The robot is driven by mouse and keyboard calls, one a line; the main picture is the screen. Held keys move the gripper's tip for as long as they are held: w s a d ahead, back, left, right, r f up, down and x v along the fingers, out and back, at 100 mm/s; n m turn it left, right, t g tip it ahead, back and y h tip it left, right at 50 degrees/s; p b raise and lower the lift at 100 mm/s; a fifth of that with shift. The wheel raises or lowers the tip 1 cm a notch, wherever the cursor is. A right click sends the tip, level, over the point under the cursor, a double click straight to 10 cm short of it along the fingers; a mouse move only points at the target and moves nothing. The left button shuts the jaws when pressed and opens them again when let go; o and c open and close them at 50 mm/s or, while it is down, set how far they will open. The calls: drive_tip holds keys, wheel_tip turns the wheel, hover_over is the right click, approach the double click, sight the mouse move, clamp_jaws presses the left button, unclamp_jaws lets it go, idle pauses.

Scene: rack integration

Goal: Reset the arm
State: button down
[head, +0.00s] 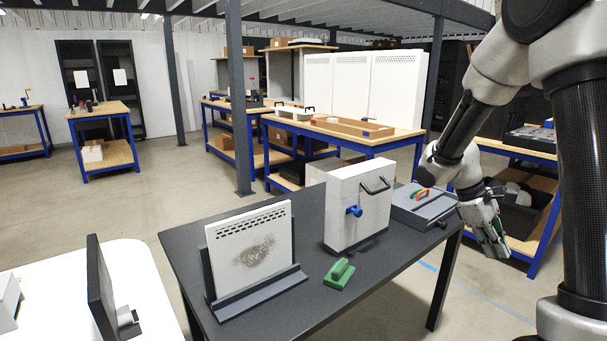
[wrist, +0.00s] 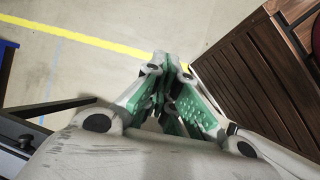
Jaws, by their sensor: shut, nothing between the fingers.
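My arm comes in from the right side of the head view and bends down past the right end of the dark table (head: 300,304). My gripper (head: 496,246) points down beside the table's right edge, apart from it. It also shows in the wrist view (wrist: 168,62), where the grey fingers with green pads meet at the tips. It is shut with nothing between the fingers. Below it in the wrist view is bare floor with a yellow line (wrist: 90,38).
The dark table holds a white perforated panel (head: 250,250) in a stand, a green-handled block (head: 339,274), a white box with a handle (head: 358,205) and a grey case (head: 420,206). A wooden slatted unit (wrist: 262,80) stands close at right in the wrist view.

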drive_tip(key=s+a+r+m+t+y, duration=0.2)
drive_tip(key=s+a+r+m+t, duration=0.1)
drive_tip(key=s+r, duration=0.4)
drive_tip(key=s+a+r+m+t+y, duration=0.3)
drive_tip(key=s+a+r+m+t, duration=0.1)
drive_tip(key=s+r, duration=0.4)
drive_tip(key=shift+s+a+t, duration=0.4)
drive_tip(key=shift+s+a, duration=0.5)
drive_tip(key=shift+s, duration=0.15)
